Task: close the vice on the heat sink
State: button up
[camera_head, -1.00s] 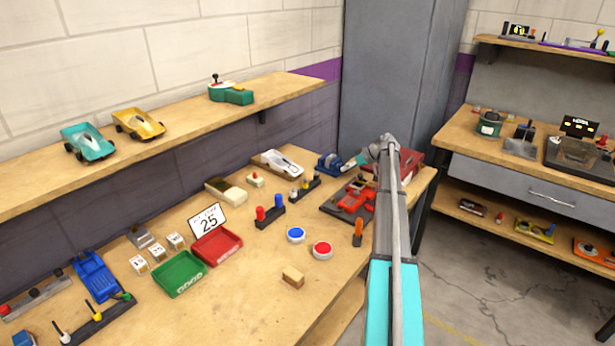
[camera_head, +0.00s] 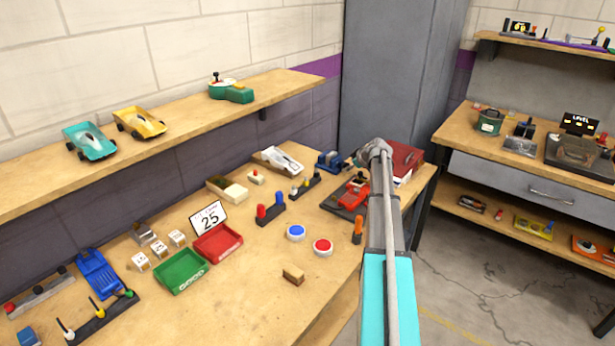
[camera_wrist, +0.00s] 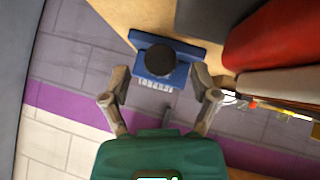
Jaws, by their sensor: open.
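The vice (camera_head: 328,160) is blue and stands at the back right of the workbench, near the grey cabinet. In the wrist view the blue vice (camera_wrist: 190,50) is straight ahead, with a round black knob in front of it. A small pale finned piece, which looks like the heat sink (camera_wrist: 155,86), shows at its edge; I cannot tell how far the jaws are apart. My gripper (camera_wrist: 159,88) is open, its two fingers apart on either side of the vice's near part, with nothing held. In the head view my gripper (camera_head: 353,160) is just right of the vice.
A red book (camera_head: 405,158) lies right of my wrist and looms close in the wrist view. A red device on a dark base (camera_head: 350,195) sits in front of the vice. The bench's front middle is mostly clear.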

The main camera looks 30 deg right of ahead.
jog(key=p+v, duration=0.8)
jog(key=v, duration=0.4)
jog(key=shift+s+r, duration=0.15)
jog(key=shift+r, duration=0.25)
jog(key=s+a+m+g+y+p, duration=0.1)
jog(key=a+g+p, duration=0.2)
jog(key=a, duration=2.3)
jog(key=shift+f+m+g+y, duration=0.2)
jog(key=shift+m+g+y, duration=0.2)
jog(key=shift+g, duration=0.2)
jog(key=shift+s, duration=0.15)
jog(key=s+a+f+m+g+h, duration=0.1)
jog(key=s+a+m+g, duration=0.1)
jog(key=s+a, duration=0.7)
jog(key=s+a+f+m+g+h, duration=0.1)
jog(key=s+a+m+g, duration=0.1)
jog(key=s+a, duration=0.7)
jog(key=a+g, duration=0.1)
jog(key=a, duration=0.7)
jog(key=shift+s+a+f+h, duration=0.25)
jog(key=shift+s+a+h, duration=0.05)
jog(key=shift+c, duration=0.3)
